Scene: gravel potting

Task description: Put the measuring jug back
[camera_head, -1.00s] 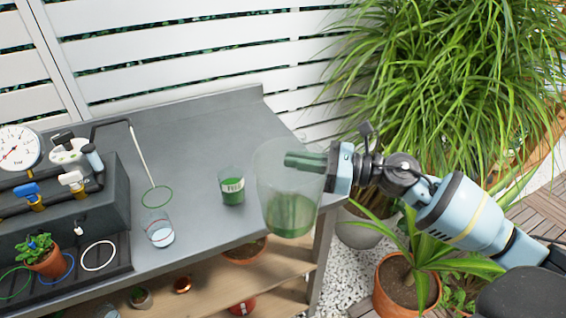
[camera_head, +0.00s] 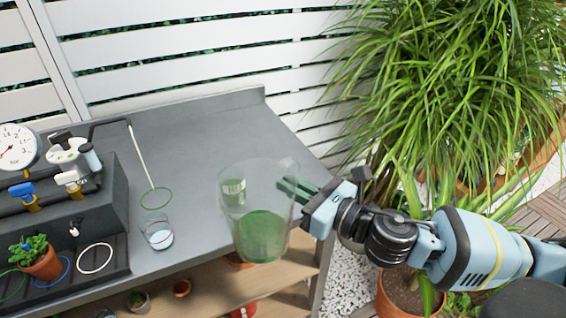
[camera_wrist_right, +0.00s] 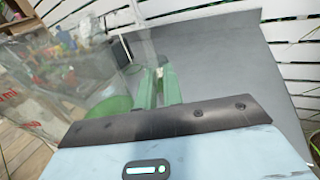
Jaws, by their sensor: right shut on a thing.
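My right gripper (camera_head: 297,190) comes in from the right, its green fingers shut on the handle side of the clear measuring jug (camera_head: 257,205). The jug is close to upright, with green stuff in its lower part, and appears in front of the bench's front right edge, in the air. In the right wrist view the jug (camera_wrist_right: 60,80) fills the left side, and the green fingers (camera_wrist_right: 158,85) are close together at its handle. Its handle is partly hidden by the fingers. My left gripper is not in view.
A glass with pale liquid (camera_head: 159,236) stands on the grey bench (camera_head: 190,150), near a green ring (camera_head: 156,199). A white ring (camera_head: 96,258) and potted seedling (camera_head: 40,262) are left. The back right of the bench is clear.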

